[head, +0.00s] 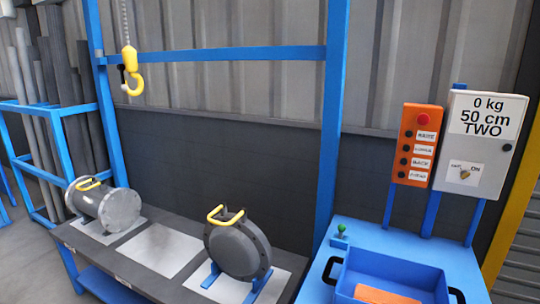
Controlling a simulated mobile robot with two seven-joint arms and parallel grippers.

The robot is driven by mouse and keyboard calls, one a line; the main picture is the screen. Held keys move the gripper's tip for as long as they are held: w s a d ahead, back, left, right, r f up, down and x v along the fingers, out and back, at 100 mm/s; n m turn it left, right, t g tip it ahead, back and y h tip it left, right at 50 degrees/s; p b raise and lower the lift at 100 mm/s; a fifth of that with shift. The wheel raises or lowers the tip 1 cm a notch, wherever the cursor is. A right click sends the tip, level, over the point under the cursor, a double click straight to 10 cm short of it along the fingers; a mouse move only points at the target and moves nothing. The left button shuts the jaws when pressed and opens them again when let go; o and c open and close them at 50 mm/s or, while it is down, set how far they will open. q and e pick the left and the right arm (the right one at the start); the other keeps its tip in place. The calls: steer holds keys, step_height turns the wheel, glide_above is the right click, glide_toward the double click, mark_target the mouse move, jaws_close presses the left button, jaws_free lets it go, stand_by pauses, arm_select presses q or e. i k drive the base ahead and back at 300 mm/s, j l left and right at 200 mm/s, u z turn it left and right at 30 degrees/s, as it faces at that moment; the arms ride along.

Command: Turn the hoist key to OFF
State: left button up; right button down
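The hoist key (465,174) is a small brass-coloured knob on the front of a white control box (484,140) at the right. A white label (474,168) behind it reads ON on its right side; the wording on its left is too small to read surely. I cannot tell which way the key points. The box's upper sign reads 0 kg, 50 cm, TWO. Neither of my grippers is in view.
An orange button panel (417,145) stands just left of the box. Below is a blue table with a blue tray (395,270). A yellow hoist hook (133,75) hangs at left above a bench with a flanged shell (105,206) and a round cover (237,250).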

mark_target(464, 173)
steer(key=z, duration=1.35)
